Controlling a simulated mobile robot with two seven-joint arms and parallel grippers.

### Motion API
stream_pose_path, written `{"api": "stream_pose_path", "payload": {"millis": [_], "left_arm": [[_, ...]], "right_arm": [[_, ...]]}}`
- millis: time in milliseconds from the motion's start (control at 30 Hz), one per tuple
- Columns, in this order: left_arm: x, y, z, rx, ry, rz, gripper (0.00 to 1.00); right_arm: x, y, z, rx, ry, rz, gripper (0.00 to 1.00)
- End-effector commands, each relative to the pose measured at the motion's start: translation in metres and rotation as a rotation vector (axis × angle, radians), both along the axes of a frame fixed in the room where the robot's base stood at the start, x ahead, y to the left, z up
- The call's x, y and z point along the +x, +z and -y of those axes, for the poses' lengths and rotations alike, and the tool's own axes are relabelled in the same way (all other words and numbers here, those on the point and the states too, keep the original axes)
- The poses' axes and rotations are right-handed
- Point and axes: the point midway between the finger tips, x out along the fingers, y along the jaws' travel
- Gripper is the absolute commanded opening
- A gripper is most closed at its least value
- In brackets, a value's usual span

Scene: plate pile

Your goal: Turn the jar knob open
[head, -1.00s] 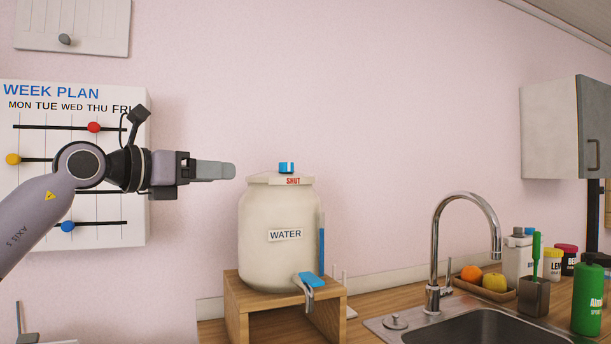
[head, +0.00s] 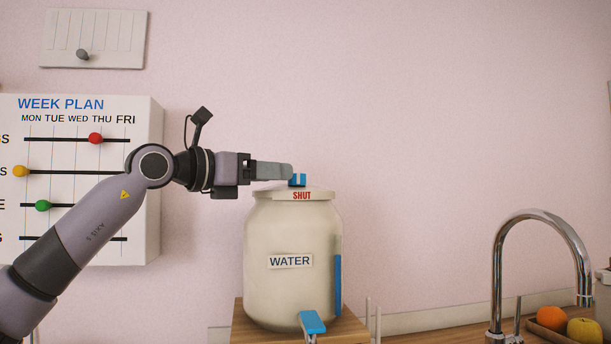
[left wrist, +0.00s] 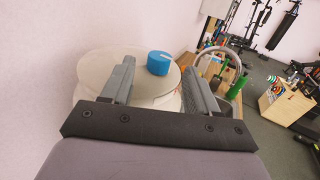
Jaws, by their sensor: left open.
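The cream jar (head: 290,235), labelled WATER, stands upright on a wooden stand (head: 250,325). A blue knob (head: 298,180) sits on its pale lid (head: 270,193), above a red SHUT label. My left gripper (head: 291,171) reaches in level from the left, its fingertips at the knob's left side. In the left wrist view the knob (left wrist: 158,63) shows in the gap between the two open fingers, near their tips. I see no finger closed on it. A blue tap lever (head: 312,322) is low on the jar's front. My right gripper is not in view.
A WEEK PLAN board (head: 100,250) with coloured sliders hangs on the wall behind my left arm. A curved faucet (head: 540,215) and fruit (head: 552,318) are at the right. The wall space above and right of the jar is clear.

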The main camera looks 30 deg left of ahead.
Motion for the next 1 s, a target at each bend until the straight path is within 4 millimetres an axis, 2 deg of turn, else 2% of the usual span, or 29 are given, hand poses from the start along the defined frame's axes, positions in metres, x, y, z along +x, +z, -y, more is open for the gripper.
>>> {"api": "stream_pose_path", "payload": {"millis": [200,400,767,833,933,1000], "left_arm": [[0.031,0.002,0.016,0.000,-0.002,-0.002,0.60],[0.052,0.001,0.026,0.001,-0.001,-0.002,0.60],[0.059,0.000,0.029,0.000,0.000,0.000,0.60],[0.059,0.000,0.029,0.000,0.000,0.000,0.43],[0.059,0.000,0.029,0.000,0.000,0.000,0.11],[0.059,0.000,0.029,0.000,0.000,0.000,0.10]], "right_arm": [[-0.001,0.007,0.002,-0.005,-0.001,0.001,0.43],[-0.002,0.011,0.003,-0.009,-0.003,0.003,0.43],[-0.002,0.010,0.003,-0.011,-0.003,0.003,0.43],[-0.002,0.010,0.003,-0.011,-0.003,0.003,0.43],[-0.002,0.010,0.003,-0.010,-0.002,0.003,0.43],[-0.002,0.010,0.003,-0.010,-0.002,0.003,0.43]]}}
